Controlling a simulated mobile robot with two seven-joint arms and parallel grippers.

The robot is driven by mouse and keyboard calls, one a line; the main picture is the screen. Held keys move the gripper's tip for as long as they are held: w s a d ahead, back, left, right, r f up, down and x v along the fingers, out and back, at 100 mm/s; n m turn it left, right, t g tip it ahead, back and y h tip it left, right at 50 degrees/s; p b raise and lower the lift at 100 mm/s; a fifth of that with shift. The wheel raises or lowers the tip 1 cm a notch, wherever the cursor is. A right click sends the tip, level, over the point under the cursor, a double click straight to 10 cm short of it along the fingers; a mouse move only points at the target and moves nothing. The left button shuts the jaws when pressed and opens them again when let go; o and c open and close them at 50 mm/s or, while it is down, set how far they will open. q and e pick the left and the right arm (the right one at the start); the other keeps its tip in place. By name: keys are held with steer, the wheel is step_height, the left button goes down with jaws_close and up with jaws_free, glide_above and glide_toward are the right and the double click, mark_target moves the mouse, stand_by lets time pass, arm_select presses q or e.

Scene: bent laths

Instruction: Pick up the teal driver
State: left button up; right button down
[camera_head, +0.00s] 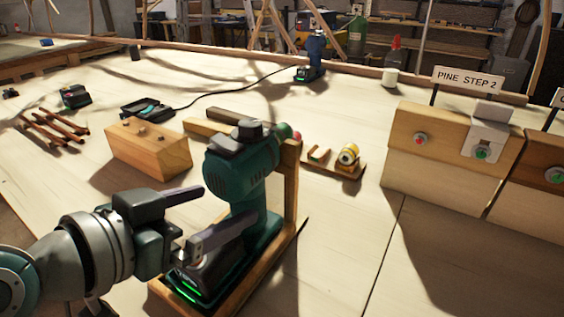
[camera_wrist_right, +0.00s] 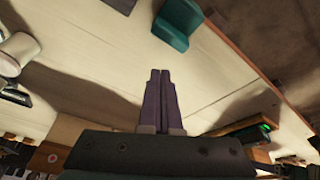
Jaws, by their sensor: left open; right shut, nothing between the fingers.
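The teal driver (camera_head: 243,165) stands upright in a wooden stand (camera_head: 291,185) in the middle of the head view, its base with green lights low at the front. My left gripper (camera_head: 230,204) is open at the driver's handle, coming from the left. One finger overlaps the lower handle and the other ends just left of it; I cannot tell whether either touches. In the right wrist view my right gripper (camera_wrist_right: 160,74) is shut and empty above a pale surface. A teal piece (camera_wrist_right: 178,22) shows beyond it; I cannot tell what it belongs to.
A wooden block (camera_head: 150,150) stands left of the driver. A small holder with a yellow item (camera_head: 348,155) lies to its right. A blue driver (camera_head: 312,58) stands at the back. Panels under a "PINE STEP 2" sign (camera_head: 467,80) stand right. The front right table is clear.

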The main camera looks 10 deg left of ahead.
arm_select(q)
steer(key=x, duration=0.5)
steer(key=shift+w+d+b, duration=0.1)
steer(key=shift+d+b, duration=0.2)
steer(key=shift+b, duration=0.05)
jaws_close()
stand_by(0.4)
steer(key=shift+r, duration=0.25)
